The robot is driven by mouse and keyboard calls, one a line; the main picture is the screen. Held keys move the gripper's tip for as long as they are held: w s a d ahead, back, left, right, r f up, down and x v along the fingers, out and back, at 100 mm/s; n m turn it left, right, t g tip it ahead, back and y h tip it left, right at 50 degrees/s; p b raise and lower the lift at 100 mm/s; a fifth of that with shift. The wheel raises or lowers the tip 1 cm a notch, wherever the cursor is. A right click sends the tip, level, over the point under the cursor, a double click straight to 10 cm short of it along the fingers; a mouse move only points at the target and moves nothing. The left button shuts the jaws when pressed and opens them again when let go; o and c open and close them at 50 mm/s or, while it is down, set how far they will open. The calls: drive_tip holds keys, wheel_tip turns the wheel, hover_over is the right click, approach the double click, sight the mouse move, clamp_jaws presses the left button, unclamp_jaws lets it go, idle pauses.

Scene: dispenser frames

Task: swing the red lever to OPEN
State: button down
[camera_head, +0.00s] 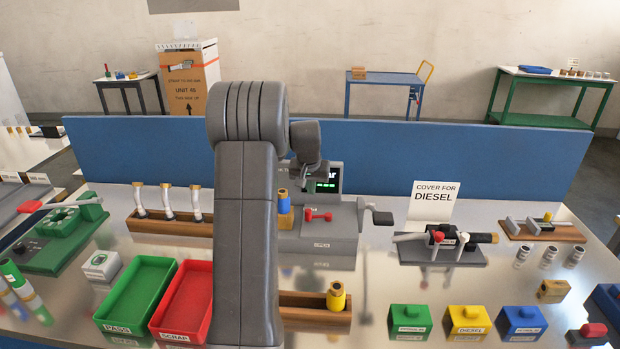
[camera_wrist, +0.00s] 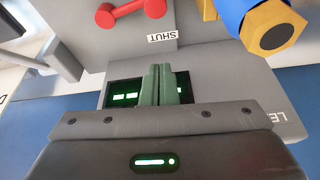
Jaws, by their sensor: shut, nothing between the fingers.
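The red lever (camera_head: 318,215) lies on top of a grey dispenser box (camera_head: 335,222) in the middle of the bench. In the wrist view the red lever (camera_wrist: 132,14) is at the top, a short bar with rounded ends, partly cut by the frame edge. A white SHUT label (camera_wrist: 162,36) is beside it, upside down in this view. My gripper (camera_wrist: 165,72) has its green fingers together, with nothing between them, apart from the lever. In the head view my arm and wrist hide most of the gripper.
A lit green display (camera_head: 327,180) stands behind the box. A blue part with a yellow hexagonal end (camera_wrist: 265,28) is close to the right of the fingers. A crank handle (camera_head: 380,217) sticks out to the box's right. A blue partition (camera_head: 450,155) closes the bench's back.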

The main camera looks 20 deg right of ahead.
drive_tip(key=x, duration=0.3)
drive_tip(key=shift+w+f+p, duration=0.1)
drive_tip(key=shift+f+p, duration=0.1)
drive_tip(key=shift+p, duration=0.15)
drive_tip(key=s, duration=0.1)
drive_tip(key=s+a+p, duration=0.1)
drive_tip(key=shift+s+a, duration=0.2)
drive_tip(key=shift+s, duration=0.1)
drive_tip(key=shift+s+a+f, duration=0.1)
drive_tip(key=shift+s+a, duration=0.15)
drive_tip(key=shift+s, duration=0.1)
